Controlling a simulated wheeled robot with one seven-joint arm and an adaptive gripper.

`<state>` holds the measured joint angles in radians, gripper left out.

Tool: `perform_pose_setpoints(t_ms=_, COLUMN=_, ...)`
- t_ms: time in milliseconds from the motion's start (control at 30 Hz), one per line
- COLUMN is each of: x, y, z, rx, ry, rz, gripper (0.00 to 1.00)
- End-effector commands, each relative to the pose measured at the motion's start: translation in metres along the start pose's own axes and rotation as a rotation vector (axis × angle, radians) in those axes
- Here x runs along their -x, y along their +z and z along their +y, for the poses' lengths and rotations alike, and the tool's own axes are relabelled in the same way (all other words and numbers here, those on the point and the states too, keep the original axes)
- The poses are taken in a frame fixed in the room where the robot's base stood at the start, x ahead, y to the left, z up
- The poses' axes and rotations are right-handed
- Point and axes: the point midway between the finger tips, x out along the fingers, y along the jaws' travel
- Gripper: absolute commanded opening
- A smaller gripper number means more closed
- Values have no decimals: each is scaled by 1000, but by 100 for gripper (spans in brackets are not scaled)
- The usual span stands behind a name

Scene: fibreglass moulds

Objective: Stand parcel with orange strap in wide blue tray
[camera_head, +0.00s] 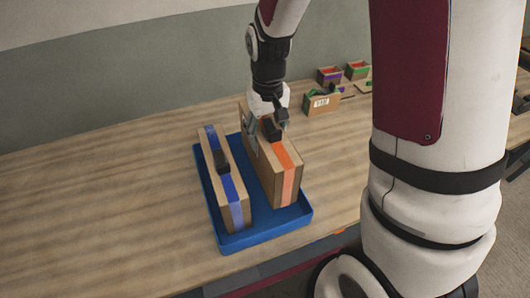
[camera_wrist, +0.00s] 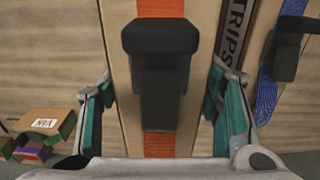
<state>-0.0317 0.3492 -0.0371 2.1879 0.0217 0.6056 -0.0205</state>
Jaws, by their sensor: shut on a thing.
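The parcel with orange strap (camera_head: 284,172) is a brown box with a black handle on top; its strap and handle also show in the wrist view (camera_wrist: 160,60). It is upright within the right part of the wide blue tray (camera_head: 262,236). Whether its base rests on the tray floor or hangs just above is unclear. My gripper (camera_head: 268,128) is at the top of this parcel, with one finger on each side in the wrist view (camera_wrist: 162,100), shut on it. The fingers partly hide its far end.
A parcel with blue strap (camera_head: 236,203) and black handle stands upright in the tray's left part, with a narrow gap between the parcels. Small boxes (camera_head: 322,102) with coloured contents sit at the back right. The wooden table (camera_head: 110,190) is clear on the left.

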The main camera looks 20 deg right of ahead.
Motion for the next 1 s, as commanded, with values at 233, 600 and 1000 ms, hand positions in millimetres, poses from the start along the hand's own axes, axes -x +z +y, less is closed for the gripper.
perform_pose_setpoints(t_ms=233, x=-21, y=0, z=0, rx=0, ry=0, rz=-1, gripper=0)
perform_pose_setpoints(t_ms=600, x=-57, y=0, z=0, rx=0, ry=0, rz=1, gripper=0)
perform_pose_setpoints(t_ms=1000, x=-60, y=0, z=0, rx=0, ry=0, rz=1, gripper=67)
